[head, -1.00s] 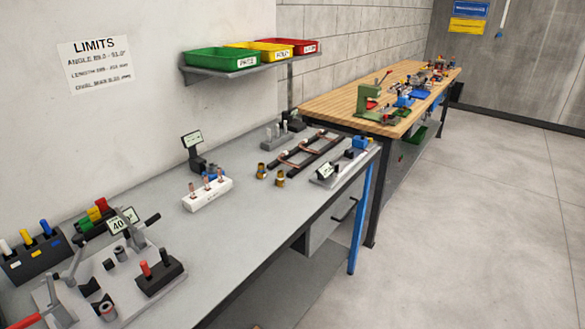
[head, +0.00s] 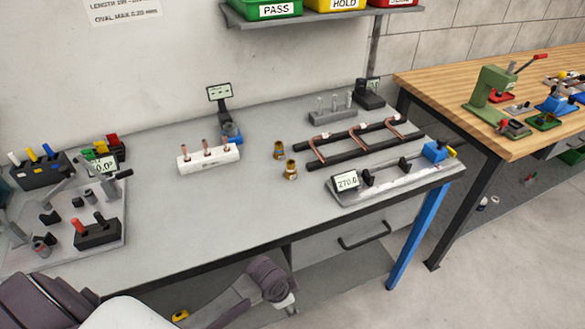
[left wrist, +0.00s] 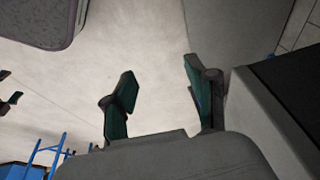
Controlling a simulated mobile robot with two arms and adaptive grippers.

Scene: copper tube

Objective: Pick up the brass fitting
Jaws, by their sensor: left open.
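Two brass fittings stand upright on the grey bench. One brass fitting (head: 279,150) is a little farther back, and the other brass fitting (head: 290,169) is just in front of it, both left of the dark rail rack. My left gripper (left wrist: 160,92) shows in the left wrist view with its two fingers apart and nothing between them. It points at pale floor or wall, away from the fittings. In the head view a grey arm link of mine is at the bottom, below the bench's front edge, and no gripper fingers show there. My right gripper is not seen.
A white block with copper pieces (head: 208,158) stands left of the fittings. A dark rack with bent copper tubes (head: 358,143) and a gauge fixture (head: 392,173) lie to the right. A clamp fixture (head: 75,215) is far left. The bench's front middle is clear.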

